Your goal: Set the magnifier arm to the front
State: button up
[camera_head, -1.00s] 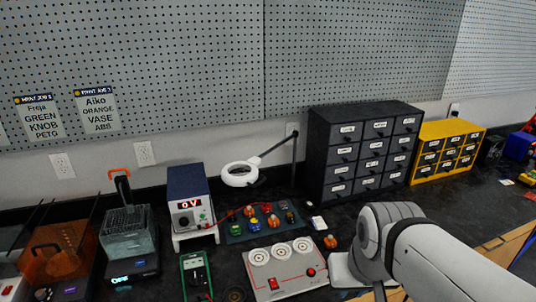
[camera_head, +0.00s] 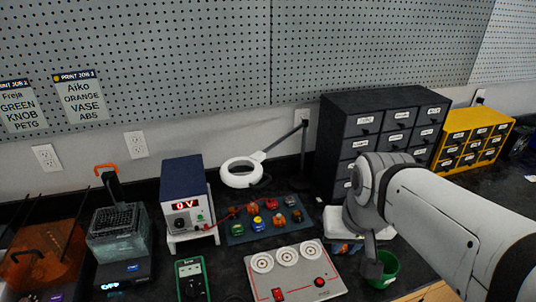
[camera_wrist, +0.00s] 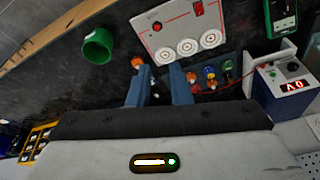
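The magnifier is a white ring lamp (camera_head: 241,173) on a thin dark arm (camera_head: 283,141) that runs to an upright post (camera_head: 303,150) at the back of the bench. The ring hangs left of the post, above the back of the bench and right of the power supply. My gripper (camera_head: 372,274) points down at the right in the head view, nearer the front than the magnifier and apart from it. In the wrist view its two blue fingers (camera_wrist: 160,70) are spread with nothing held between them. The magnifier does not show in the wrist view.
A power supply (camera_head: 186,197) reading 0 V stands left of the ring. Knobs sit on a mat (camera_head: 237,230) below it. A grey panel (camera_head: 293,275) with round targets lies in front. A green cup (camera_head: 388,270) is beside my gripper. Dark drawers (camera_head: 345,115) stand right of the post.

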jog(key=w+a+r+m+g, duration=0.1)
jog(key=w+a+r+m, duration=0.15)
jog(key=w, duration=0.45)
jog(key=w+a+r+m, duration=0.15)
jog(key=w+a, duration=0.25)
jog(key=w, duration=0.4)
jog(key=m+y, duration=0.1)
jog(key=m, duration=0.2)
send_near(267, 181)
jog(key=shift+g, duration=0.4)
jog(key=f, duration=0.2)
jog(key=w+f, duration=0.1)
jog(key=f, duration=0.4)
jog(key=shift+w+a+f, duration=0.2)
jog(key=shift+w+a, duration=0.1)
jog(key=shift+a, duration=0.05)
jog(key=shift+c, duration=0.6)
grip_shut()
